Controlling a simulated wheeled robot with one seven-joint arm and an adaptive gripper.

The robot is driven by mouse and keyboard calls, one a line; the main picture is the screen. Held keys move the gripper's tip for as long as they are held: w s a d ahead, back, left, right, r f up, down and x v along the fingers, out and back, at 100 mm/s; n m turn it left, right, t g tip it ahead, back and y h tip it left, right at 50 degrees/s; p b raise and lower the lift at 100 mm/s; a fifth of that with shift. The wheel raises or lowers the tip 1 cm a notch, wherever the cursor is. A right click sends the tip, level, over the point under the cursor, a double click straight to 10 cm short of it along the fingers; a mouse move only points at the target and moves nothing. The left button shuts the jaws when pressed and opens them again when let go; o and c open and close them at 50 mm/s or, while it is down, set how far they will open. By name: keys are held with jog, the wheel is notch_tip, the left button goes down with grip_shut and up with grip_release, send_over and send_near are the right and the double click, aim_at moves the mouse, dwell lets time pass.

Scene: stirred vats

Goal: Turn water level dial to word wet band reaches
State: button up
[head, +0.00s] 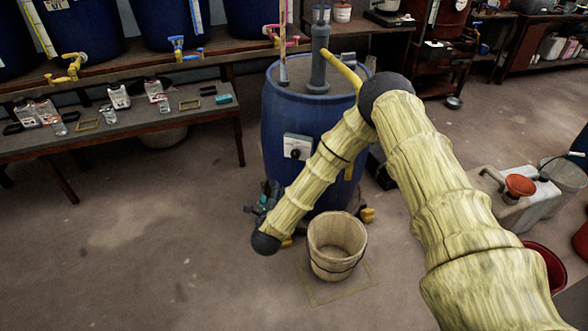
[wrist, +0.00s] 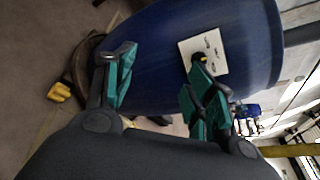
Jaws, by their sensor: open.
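A white dial plate (head: 297,146) is fixed to the front of the blue barrel (head: 322,185), with a small dark knob (head: 296,154) on it. In the wrist view the plate (wrist: 211,48) carries small dark marks too blurred to read. A pale stick (head: 283,45) stands upright in the barrel's open top; no wet band can be made out on it. My gripper (head: 260,198) is left of and below the plate. In the wrist view its teal fingers (wrist: 163,66) are apart and empty. The right finger overlaps the plate's lower edge and partly hides the knob.
A wooden bucket (head: 337,262) stands on the floor in front of the barrel. A grey pump with a yellow spout (head: 343,70) rises from the barrel top. A bench (head: 140,122) with small items is at left. The left floor is clear.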

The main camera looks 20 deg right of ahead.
aim_at(295, 156)
jog(key=w+d+m+h+b, duration=0.1)
jog(key=w+d+m+h, duration=0.1)
jog(key=w+d+m, duration=0.1)
jog(key=w+d+r+m+h+b, duration=0.1)
jog(key=w+d+m+h+b, duration=0.1)
jog(key=w+d+m, duration=0.2)
jog(key=w+d+r+m+h+b, duration=0.1)
jog(key=w+d+m+h+b, duration=0.1)
jog(key=w+d, duration=0.3)
jog(key=shift+w+d+r+m, duration=0.15)
jog(key=shift+w+m, duration=0.3)
jog(key=shift+w, duration=0.4)
jog(key=shift+w+d+r+m, duration=0.15)
jog(key=shift+w+m, duration=0.3)
jog(key=shift+w, duration=0.35)
jog(key=shift+f, duration=0.1)
jog(key=c, duration=1)
